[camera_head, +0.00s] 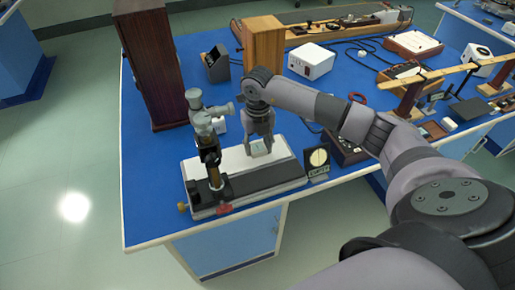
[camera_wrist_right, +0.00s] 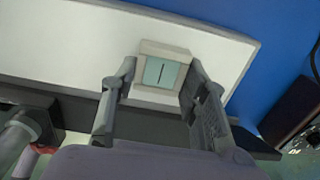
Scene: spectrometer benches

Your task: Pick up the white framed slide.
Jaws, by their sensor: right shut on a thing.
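The white framed slide (camera_wrist_right: 161,72) is a small pale square frame with a blue-green pane and a dark line down its middle. In the wrist view it sits between the two fingers of my right gripper (camera_wrist_right: 155,92). In the head view my right gripper (camera_head: 260,146) points down over the white plate of the instrument, and the slide (camera_head: 259,148) shows between its fingertips. The gripper is shut on the slide. I cannot tell whether the slide touches the plate below. My left gripper is out of view.
The instrument's white plate (camera_head: 233,160) and black base (camera_head: 265,177) lie under the gripper. A brass and grey microscope-like column (camera_head: 210,155) stands close on the left. A round dial (camera_head: 318,158) is to the right. A wooden box (camera_head: 263,45) and white box (camera_head: 311,61) stand behind.

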